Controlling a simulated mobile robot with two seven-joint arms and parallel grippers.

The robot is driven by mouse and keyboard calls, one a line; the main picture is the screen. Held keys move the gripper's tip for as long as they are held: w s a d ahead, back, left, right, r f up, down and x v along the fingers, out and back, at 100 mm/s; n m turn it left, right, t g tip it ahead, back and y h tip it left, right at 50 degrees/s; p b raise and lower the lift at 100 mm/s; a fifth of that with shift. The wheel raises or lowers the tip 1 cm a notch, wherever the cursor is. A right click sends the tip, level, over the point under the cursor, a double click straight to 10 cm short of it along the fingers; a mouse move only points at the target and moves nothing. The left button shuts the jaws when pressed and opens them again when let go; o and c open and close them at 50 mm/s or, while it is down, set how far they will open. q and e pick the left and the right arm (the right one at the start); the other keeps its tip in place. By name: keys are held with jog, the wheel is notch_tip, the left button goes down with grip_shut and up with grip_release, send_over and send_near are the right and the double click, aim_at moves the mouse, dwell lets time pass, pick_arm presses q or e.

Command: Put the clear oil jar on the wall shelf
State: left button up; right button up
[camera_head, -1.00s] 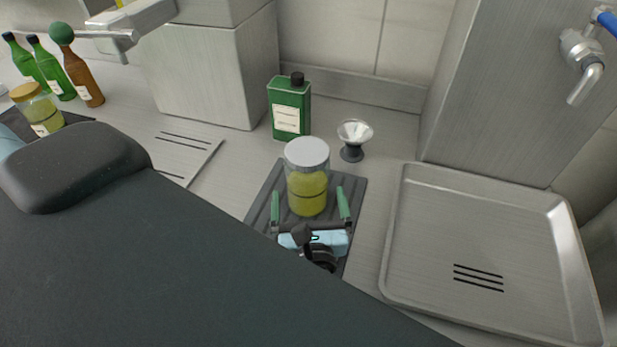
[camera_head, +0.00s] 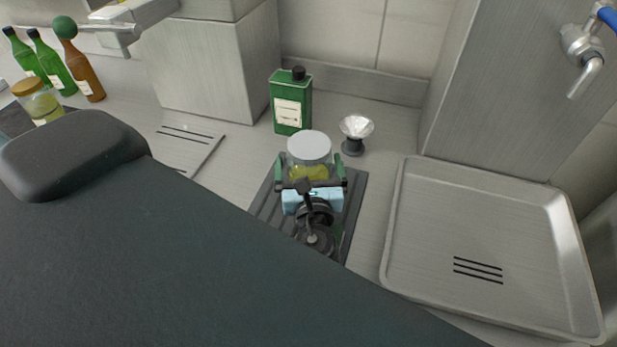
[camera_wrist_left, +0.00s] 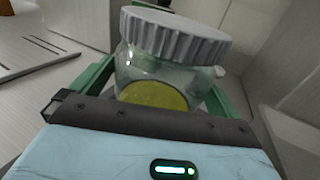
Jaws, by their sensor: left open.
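The clear oil jar (camera_head: 309,147) has a pale grey lid and yellow-green oil. It stands upright on a dark ribbed mat (camera_head: 352,205) on the counter. My left gripper (camera_head: 310,172) is open, with its green fingers on either side of the jar. In the left wrist view the jar (camera_wrist_left: 165,70) stands between the fingers, with its ribbed lid above them. Whether the fingers touch the glass cannot be told. The gripper body hides the jar's lower part in the head view. I cannot make out a wall shelf. My right gripper is not in view.
A green tin (camera_head: 291,103) and a small funnel-like cup (camera_head: 354,134) stand behind the jar. A metal tray (camera_head: 480,235) lies to the right, below a tap (camera_head: 584,55). Bottles (camera_head: 82,72) and a gold-lidded jar (camera_head: 38,100) stand at the far left.

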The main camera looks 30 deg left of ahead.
aim_at(309, 144)
pick_arm(q)
jog(key=c, duration=1.5)
jog(key=shift+r, duration=0.1)
jog(key=shift+c, duration=0.4)
jog(key=shift+r, duration=5.05)
